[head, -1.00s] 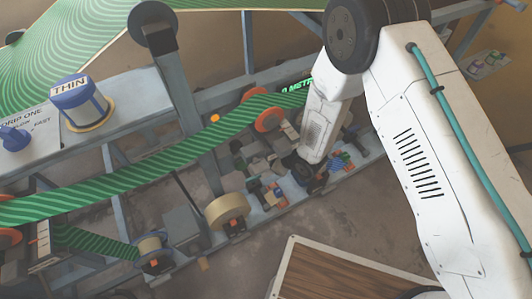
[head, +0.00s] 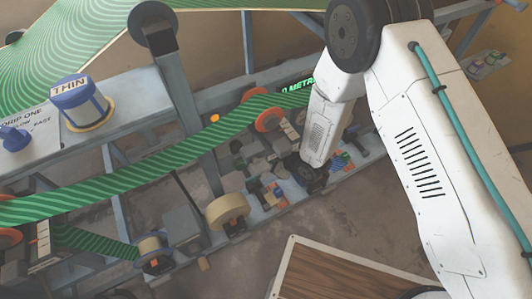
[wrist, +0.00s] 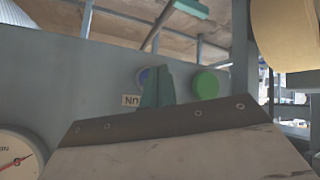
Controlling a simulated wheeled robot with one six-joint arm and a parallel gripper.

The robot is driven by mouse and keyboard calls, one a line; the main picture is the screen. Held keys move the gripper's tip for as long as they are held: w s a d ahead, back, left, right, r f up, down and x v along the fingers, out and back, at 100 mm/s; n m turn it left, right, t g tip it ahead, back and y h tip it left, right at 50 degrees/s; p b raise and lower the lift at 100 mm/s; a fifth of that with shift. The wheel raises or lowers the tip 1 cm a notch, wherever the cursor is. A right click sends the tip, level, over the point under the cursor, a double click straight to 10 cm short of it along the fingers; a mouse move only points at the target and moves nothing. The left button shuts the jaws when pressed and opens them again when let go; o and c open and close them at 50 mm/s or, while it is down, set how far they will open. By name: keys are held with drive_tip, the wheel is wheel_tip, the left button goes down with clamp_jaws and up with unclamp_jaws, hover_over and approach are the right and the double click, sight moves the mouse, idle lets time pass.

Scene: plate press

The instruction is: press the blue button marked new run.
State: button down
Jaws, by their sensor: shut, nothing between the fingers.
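In the wrist view a blue button (wrist: 142,76) sits on a grey panel, partly covered by my gripper. A white label (wrist: 131,100) below it shows only the end of a word, which looks like "UN"; the rest is hidden. My gripper (wrist: 157,72) has its teal fingers shut and empty. They stand just right of the blue button in the picture and overlap its edge. I cannot tell whether they touch the panel. In the head view my arm hides the button, and the fingertips are not clear.
A green button (wrist: 206,84) is close on the right of the fingers. A round gauge (wrist: 18,158) is at lower left and a tan roll (wrist: 285,32) at upper right. In the head view a green striped web (head: 130,178) runs across the machine.

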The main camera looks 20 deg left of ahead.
drive_tip(key=shift+s+d, duration=1.6)
drive_tip(key=shift+d, duration=0.3)
drive_tip(key=shift+f, duration=0.1)
drive_tip(key=s+d+f+m+g+h, duration=0.1)
drive_tip(key=s+d+m+g+h, duration=0.15)
drive_tip(key=d+h, duration=0.5)
drive_tip(key=d+r+m+g+h, duration=0.1)
drive_tip(key=d+r+m, duration=0.2)
drive_tip(key=d+r, duration=0.55)
drive_tip(key=d+r+m+g+h, duration=0.1)
drive_tip(key=d+r+m+h, duration=0.15)
drive_tip(key=d+r, duration=0.65)
drive_tip(key=s+d+r+m, duration=0.3)
drive_tip(key=s+d+r, duration=0.1)
drive_tip(key=r, duration=0.7)
drive_tip(key=s+d+r+m+t+y, duration=0.1)
drive_tip(key=s+d+r+m, duration=0.2)
drive_tip(key=r, duration=0.8)
drive_tip(key=s+d+r+m+t+y, duration=0.1)
drive_tip(key=s+d+r+m, duration=0.2)
drive_tip(key=s+d+r, duration=0.4)
wheel_tip(320, 180, up, 4)
drive_tip(key=shift+s+r, duration=0.2)
drive_tip(key=shift+s, duration=0.7)
